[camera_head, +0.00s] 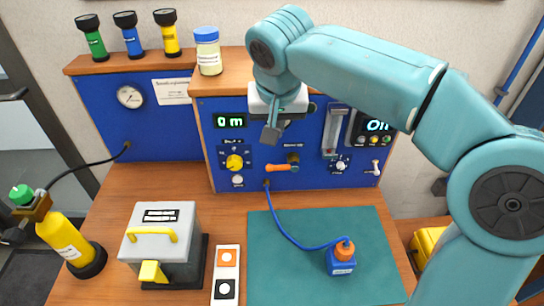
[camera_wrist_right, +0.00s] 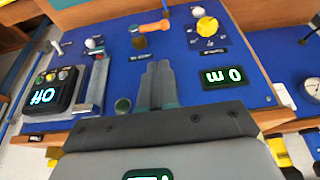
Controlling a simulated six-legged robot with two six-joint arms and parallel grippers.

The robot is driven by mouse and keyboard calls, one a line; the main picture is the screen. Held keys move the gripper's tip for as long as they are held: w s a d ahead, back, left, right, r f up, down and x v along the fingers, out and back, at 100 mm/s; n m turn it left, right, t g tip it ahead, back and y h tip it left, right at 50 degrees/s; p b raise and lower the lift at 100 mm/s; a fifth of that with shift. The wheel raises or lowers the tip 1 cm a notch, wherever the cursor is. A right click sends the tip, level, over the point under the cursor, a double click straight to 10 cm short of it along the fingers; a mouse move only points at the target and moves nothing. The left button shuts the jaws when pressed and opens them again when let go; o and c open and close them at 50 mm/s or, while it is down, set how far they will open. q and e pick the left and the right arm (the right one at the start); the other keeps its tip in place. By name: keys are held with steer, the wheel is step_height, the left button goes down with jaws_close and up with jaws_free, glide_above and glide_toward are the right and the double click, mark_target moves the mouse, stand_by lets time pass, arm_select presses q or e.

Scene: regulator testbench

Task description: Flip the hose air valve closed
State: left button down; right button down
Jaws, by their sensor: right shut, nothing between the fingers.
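The hose air valve's orange lever (camera_head: 278,168) lies about level on the blue panel, just above where the blue hose (camera_head: 287,229) leaves it. My left gripper is not in view.
A yellow knob (camera_head: 235,162) sits left of the lever, below the "0 m" display (camera_head: 229,120). A flow tube (camera_head: 334,131) and another display (camera_head: 377,126) are right. A grey box (camera_head: 170,224) stands left.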

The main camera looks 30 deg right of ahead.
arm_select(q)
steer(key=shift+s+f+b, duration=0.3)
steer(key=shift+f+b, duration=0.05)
arm_select(e)
glide_toward(281, 168)
steer(key=w+f, duration=0.3)
steer(key=f, duration=0.3)
steer(key=shift+w+d, duration=0.2)
steer(key=shift+w, duration=0.05)
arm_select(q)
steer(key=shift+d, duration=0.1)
arm_select(e)
steer(key=shift+r, duration=0.1)
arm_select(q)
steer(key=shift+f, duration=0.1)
arm_select(e)
steer(key=shift+w+a, duration=0.1)
steer(key=shift+a, duration=0.05)
